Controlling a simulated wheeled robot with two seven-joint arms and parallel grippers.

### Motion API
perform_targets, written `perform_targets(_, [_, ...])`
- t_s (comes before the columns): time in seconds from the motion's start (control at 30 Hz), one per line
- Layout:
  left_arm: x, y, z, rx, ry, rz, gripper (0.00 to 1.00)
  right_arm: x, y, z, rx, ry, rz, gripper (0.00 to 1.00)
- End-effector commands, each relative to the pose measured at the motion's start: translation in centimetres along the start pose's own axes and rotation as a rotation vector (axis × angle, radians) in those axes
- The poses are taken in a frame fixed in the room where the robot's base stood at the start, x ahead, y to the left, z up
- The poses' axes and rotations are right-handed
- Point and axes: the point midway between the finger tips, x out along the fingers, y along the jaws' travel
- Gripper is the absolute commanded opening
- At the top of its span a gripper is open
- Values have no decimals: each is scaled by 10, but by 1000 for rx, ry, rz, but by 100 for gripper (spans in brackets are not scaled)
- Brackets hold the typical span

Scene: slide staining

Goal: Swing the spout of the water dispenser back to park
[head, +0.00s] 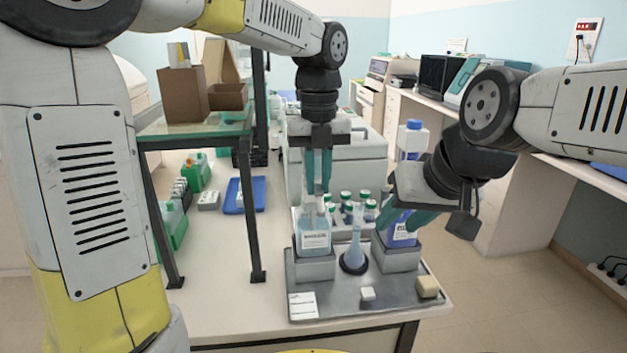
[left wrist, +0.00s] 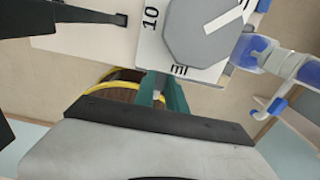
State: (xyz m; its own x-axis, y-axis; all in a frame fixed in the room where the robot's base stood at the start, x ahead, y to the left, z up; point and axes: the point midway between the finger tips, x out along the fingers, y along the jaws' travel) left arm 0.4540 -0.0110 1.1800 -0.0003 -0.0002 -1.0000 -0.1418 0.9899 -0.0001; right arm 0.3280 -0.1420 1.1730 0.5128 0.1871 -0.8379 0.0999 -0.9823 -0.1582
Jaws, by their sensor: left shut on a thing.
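The water dispenser appears to be the left clear bottle with a pale label (head: 314,238), upright in a grey holder block, though its label is too small to read. My left gripper (head: 318,192) points down over its top. Its teal fingers are shut on the spout, which they mostly hide. In the left wrist view, the fingers (left wrist: 163,95) are close together beside a white dispenser head (left wrist: 160,42) with a grey dial.
Several green-capped bottles (head: 345,205) stand behind. A glass-topped shelf (head: 195,128) rises at left, over a blue tray (head: 235,196).

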Motion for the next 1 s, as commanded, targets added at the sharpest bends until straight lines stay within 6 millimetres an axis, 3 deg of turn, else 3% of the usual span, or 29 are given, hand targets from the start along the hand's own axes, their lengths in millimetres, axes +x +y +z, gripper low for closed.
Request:
perform_targets(0.47, [0,-1,1,10,-2,-1,0,0,0,0,0,0,0,38])
perform_targets(0.5, [0,-1,1,10,-2,-1,22,0,0,0,0,0,0,38])
perform_targets(0.6, [0,-1,0,10,-1,-1,38,0,0,0,0,0,0,38])
perform_targets(1.0, [-9,-2,1,9,-3,-2,38,0,0,0,0,0,0,38])
